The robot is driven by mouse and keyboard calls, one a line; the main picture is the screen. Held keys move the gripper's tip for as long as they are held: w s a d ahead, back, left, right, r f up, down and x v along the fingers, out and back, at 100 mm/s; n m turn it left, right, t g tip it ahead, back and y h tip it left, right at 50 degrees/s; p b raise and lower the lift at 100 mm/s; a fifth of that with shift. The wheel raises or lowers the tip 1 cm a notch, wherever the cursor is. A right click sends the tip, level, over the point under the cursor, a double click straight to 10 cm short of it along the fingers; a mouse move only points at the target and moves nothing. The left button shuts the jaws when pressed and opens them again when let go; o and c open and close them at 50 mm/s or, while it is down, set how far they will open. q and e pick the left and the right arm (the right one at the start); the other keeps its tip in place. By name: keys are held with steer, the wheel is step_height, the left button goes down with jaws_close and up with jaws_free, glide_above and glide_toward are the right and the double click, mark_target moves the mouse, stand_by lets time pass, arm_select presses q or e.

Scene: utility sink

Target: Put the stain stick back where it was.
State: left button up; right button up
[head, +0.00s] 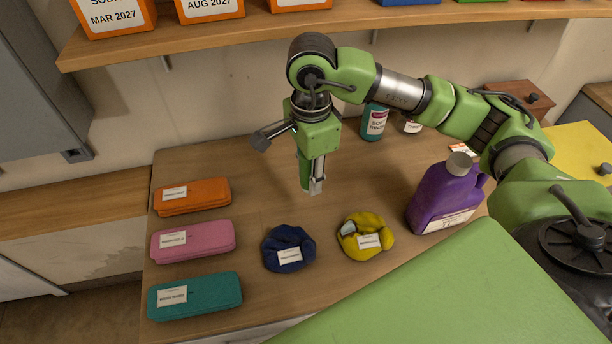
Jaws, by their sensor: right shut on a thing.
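My right gripper (316,186) points down above the middle of the wooden counter (345,185). It is shut on a slim green thing (304,174), mostly hidden by the finger; no label on it shows, so I cannot tell for sure that it is the stain stick. Three long labelled cases lie at the left: orange (205,194), pink (212,240) and teal (215,289). A round dark blue pouch (290,238) and a yellow pouch (372,222) lie in front of the gripper. A pale patch shows at the yellow pouch's left side. My left gripper is out of view.
A purple bottle (452,188) stands right of the yellow pouch. A teal bottle (374,122) stands at the back, behind my right arm, near a brown wooden box (519,96). A shelf (260,30) with dated orange boxes hangs above. The counter between cases and gripper is clear.

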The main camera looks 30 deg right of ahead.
steer(key=w+f, duration=0.1)
steer(key=f, duration=0.1)
steer(key=w+d+f+p, duration=0.1)
steer(key=w, duration=0.1)
steer(key=w+d+f, duration=0.1)
steer(key=w+f, duration=0.1)
steer(key=shift+f, duration=0.3)
steer(key=f+p, duration=0.2)
steer(key=f, duration=0.1)
steer(key=shift+w+d+f, duration=0.15)
steer(key=shift+d+f, duration=0.05)
steer(key=shift+f, duration=0.2)
steer(key=shift+f, duration=0.15)
steer(key=o, duration=1.1)
